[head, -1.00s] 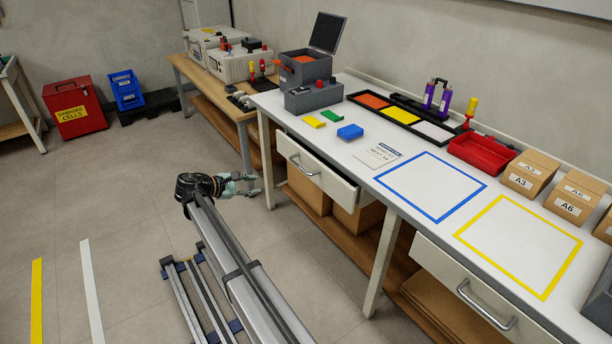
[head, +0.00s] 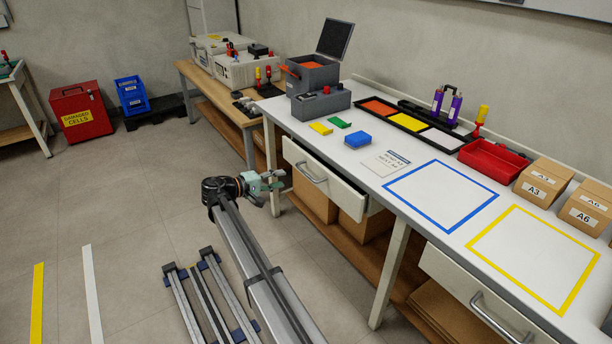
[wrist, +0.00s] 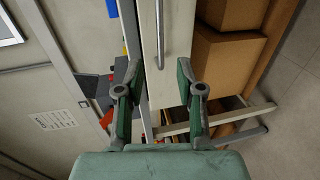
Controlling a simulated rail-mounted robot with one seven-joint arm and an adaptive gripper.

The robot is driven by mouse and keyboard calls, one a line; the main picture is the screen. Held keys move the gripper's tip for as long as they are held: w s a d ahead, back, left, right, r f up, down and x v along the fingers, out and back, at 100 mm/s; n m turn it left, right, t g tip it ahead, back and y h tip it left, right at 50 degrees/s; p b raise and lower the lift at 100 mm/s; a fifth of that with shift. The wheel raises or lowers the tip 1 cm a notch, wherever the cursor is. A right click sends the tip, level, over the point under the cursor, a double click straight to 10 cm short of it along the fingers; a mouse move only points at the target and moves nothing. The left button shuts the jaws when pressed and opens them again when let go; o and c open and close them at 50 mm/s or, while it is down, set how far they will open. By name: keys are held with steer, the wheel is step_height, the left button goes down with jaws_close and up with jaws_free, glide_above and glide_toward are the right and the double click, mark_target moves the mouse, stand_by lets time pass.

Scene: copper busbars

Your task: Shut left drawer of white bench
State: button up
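The white bench (head: 412,215) stands to the right in the head view. Its left drawer (head: 335,188) has a pale front with a metal handle (head: 311,175), and the front stands out from the bench, partly open. My gripper (head: 275,181) is in front of the drawer, a little left of the handle, with a gap between. In the wrist view my gripper (wrist: 160,70) has its two fingers spread with nothing held. The drawer front (wrist: 178,55) and its handle (wrist: 160,30) appear beyond and between the fingertips. The drawer's inside is mostly hidden.
Cardboard boxes (head: 313,200) sit on the wooden shelf below the drawer. A right drawer (head: 470,295) is in the same bench. A wooden table (head: 226,105) adjoins the bench at the left. Open floor (head: 130,210) lies left of my arm.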

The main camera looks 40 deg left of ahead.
mark_target(305, 174)
steer(key=b+x, duration=0.1)
steer(key=x, duration=1.1)
jaws_close()
